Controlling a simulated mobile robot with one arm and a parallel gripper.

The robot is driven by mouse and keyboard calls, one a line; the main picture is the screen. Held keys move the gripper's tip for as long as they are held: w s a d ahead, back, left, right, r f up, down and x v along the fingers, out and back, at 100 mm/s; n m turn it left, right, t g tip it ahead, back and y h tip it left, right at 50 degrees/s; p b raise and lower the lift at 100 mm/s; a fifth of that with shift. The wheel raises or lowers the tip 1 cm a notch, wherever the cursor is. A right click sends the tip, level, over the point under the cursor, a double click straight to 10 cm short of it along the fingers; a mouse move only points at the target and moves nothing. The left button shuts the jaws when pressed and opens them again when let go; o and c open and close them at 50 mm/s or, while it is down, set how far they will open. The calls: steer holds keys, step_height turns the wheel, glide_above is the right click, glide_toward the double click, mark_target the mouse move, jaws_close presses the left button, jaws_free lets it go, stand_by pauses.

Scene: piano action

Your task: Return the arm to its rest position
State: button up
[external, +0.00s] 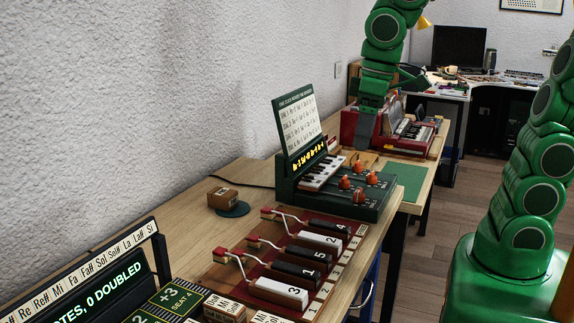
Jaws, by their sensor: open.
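My green arm rises from its base at the right, leaves the top of the external view and comes back down in the upper middle. My gripper (367,128) points down beside the left part of a red device (416,140) on the far end of the wooden bench. The gripper is small and seen edge-on; nothing visible is held in it. The fingertips overlap the red device in the picture, and I cannot tell whether they touch it.
A dark green keyboard unit (372,207) with a score sheet (299,127) stands mid-bench. Nearer are a wooden key rack (268,291), a small wooden block (223,199) and a display (75,290). A desk with a monitor (459,48) stands behind. The floor (425,240) between bench and base is clear.

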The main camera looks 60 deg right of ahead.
steer(key=s+d+f+m+g, duration=0.1)
steer(key=s+d, duration=0.3)
steer(key=s, duration=0.3)
steer(key=s+d+f+g+h, duration=0.1)
steer(key=s+d+f+g, duration=0.1)
steer(key=s, duration=0.6)
steer(key=shift+d+f+m, duration=0.3)
steer(key=shift+d+m, duration=0.1)
steer(key=shift+d, duration=0.45)
steer(key=shift+s, duration=0.1)
